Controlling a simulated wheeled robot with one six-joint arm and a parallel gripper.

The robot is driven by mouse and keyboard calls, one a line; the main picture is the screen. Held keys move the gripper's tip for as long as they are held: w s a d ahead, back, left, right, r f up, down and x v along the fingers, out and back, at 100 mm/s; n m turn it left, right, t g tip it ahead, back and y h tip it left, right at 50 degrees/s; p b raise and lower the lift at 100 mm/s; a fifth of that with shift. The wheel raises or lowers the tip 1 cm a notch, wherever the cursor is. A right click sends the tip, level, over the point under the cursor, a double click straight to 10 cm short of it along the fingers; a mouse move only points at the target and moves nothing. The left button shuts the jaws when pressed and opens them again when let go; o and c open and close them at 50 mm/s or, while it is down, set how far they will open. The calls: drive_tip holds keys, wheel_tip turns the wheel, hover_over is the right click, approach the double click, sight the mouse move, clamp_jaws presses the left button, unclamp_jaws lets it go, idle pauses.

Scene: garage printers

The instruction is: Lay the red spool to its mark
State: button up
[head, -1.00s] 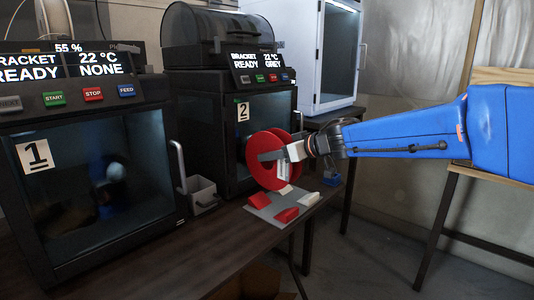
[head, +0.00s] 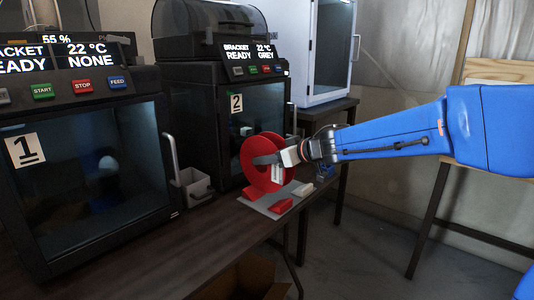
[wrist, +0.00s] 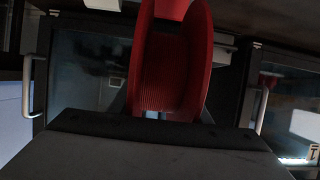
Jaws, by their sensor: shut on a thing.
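The red spool (head: 249,160) is held upright by my gripper (head: 272,160), which is shut on it, in the head view. The spool also fills the upper middle of the wrist view (wrist: 168,60), between the fingers. I cannot tell whether the spool touches the plate. No separate mark is clearly visible; the spool hides part of the plate.
Printer 2 (head: 190,140) stands behind the spool and printer 1 (head: 95,240) is at the left. A small grey bin (head: 197,190) sits between them. The dark table (head: 180,255) is bare in front. A white cabinet (head: 310,60) stands at the back.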

sight(267, 172)
drive_tip(key=shift+f, duration=1.95)
drive_tip(key=shift+f, duration=0.65)
idle(0.6)
drive_tip(key=o, duration=1.3)
